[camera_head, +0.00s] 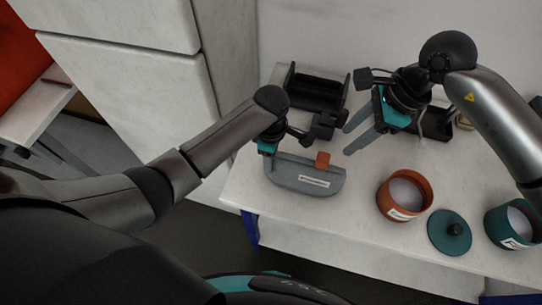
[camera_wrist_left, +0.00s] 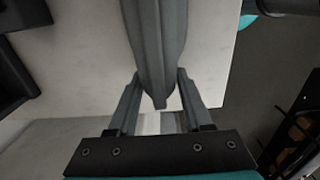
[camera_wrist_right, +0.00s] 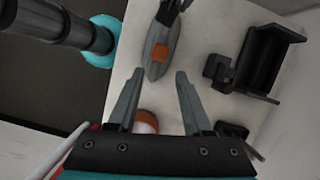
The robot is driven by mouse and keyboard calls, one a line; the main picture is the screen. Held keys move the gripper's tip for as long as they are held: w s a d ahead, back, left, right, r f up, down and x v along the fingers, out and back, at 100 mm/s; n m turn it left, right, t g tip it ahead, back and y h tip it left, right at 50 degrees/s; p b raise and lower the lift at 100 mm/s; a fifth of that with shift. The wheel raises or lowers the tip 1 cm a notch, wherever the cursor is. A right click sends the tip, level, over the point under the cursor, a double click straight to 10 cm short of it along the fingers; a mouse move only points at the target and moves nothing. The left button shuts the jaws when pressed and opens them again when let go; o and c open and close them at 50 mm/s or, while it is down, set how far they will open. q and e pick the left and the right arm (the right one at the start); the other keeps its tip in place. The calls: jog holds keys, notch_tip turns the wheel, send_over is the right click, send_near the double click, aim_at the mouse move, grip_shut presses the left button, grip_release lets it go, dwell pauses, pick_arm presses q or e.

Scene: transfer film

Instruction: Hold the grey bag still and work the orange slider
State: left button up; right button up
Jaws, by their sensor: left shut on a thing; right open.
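The grey bag (camera_head: 300,178) lies on the white table, with a white label on its front and the orange slider (camera_head: 323,159) on its top edge, right of the middle. My left gripper (camera_head: 268,150) is shut on the bag's left end; the left wrist view shows the grey bag (camera_wrist_left: 158,45) between its fingers (camera_wrist_left: 158,112). My right gripper (camera_head: 347,141) is open and empty, above the table to the right of the slider. In the right wrist view the orange slider (camera_wrist_right: 160,53) and bag (camera_wrist_right: 157,70) are ahead of the open fingers (camera_wrist_right: 154,75).
A black holder (camera_head: 318,92) stands behind the bag. An orange round container (camera_head: 405,195) with a white label is at the right. A teal lid (camera_head: 449,232) and a teal container (camera_head: 513,224) stand further right. Bare table lies between the bag and the orange container.

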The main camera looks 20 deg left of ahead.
aim_at(324, 157)
pick_arm(q)
grip_shut()
pick_arm(e)
jog(key=shift+o, duration=0.2)
jog(key=shift+o, duration=1.2)
jog(key=shift+s+d+r+m, duration=0.1)
jog(key=shift+d+r+m, duration=0.05)
jog(key=shift+m, duration=0.95)
jog(key=x, duration=1.1)
jog(key=shift+a+r, duration=0.1)
jog(key=shift+a, duration=0.2)
